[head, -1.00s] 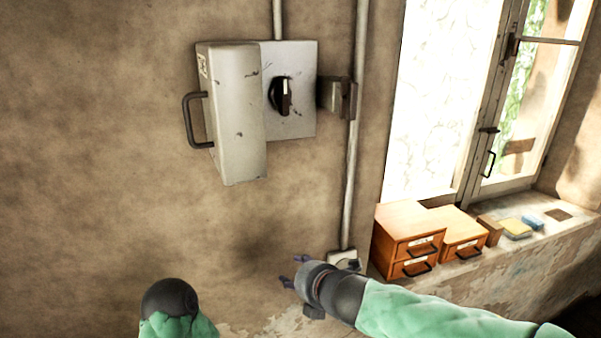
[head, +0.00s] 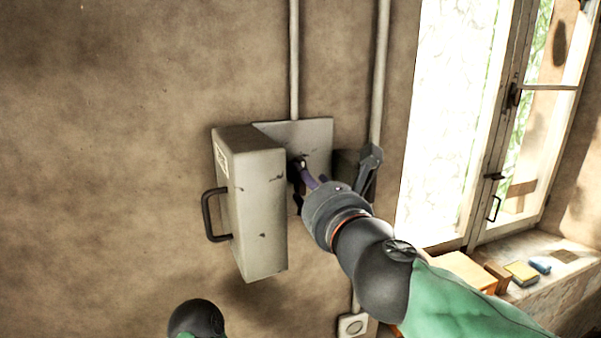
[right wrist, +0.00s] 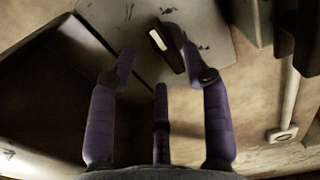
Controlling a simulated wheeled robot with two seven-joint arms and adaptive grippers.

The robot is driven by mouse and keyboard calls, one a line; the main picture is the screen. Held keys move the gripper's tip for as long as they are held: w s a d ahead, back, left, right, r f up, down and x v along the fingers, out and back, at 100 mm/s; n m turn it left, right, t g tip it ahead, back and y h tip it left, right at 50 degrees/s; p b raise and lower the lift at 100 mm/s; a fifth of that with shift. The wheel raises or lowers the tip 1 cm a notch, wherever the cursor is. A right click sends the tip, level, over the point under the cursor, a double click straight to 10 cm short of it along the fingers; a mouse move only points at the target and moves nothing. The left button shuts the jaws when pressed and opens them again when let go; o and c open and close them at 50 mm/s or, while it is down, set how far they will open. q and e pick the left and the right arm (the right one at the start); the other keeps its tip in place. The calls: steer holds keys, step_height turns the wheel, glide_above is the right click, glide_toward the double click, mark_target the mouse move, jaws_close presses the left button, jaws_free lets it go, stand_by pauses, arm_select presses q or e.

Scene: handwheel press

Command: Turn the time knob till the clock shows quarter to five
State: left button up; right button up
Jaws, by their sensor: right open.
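A black knob with a white mark (right wrist: 168,48) sits on a grey metal plate (head: 318,132) on the wall; in the head view my right gripper mostly hides it. My right gripper (head: 301,182) is at the plate from the lower right. In the right wrist view my right gripper (right wrist: 157,66) is open, with its purple fingers spread and the knob between and just beyond the upper tips. I cannot tell whether a finger touches the knob. No clock face shows in any view. My left gripper is out of view; only part of my left arm shows at the bottom.
A grey box-like cover with a dark handle (head: 262,215) juts out left of the plate. A grey bracket (head: 369,165) and pipe stand close on the right. A socket (head: 352,325) is below.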

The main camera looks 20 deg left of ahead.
mark_target(299, 185)
steer(key=shift+x, duration=2.65)
steer(key=shift+c, duration=0.3)
steer(key=shift+s, duration=0.1)
jaws_close()
